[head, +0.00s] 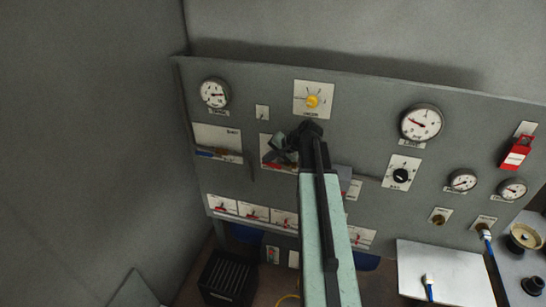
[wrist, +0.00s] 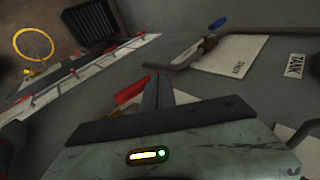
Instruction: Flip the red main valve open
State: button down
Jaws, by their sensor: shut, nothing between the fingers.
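A red lever handle (wrist: 132,90), which looks like the main valve, shows in the wrist view just left of my gripper (wrist: 157,90). It slants up to the right, and its far part is hidden behind my fingers. My fingers are together with nothing between them, close beside the handle; I cannot tell whether they touch it. In the head view my gripper (head: 282,146) is in front of a white plate (head: 265,141) on the grey panel. My arm and gripper hide most of that valve.
A blue-tipped lever (wrist: 219,23) on a labelled plate lies left of the valve in the head view. Several small red-handled valves line the panel's lower edge (head: 255,213). A yellow knob (head: 312,101) sits above.

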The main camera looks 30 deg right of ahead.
jog(key=shift+w+a+f+b, duration=0.1)
jog(key=shift+w+f+b, duration=0.2)
jog(key=shift+f+b, duration=0.5)
jog(key=shift+f, duration=0.1)
jog(key=shift+s+r, duration=0.1)
jog(key=shift+r, duration=0.1)
jog(key=p+v, duration=0.6)
jog(key=v, duration=0.1)
jog(key=shift+s, duration=0.2)
jog(key=shift+r, duration=0.1)
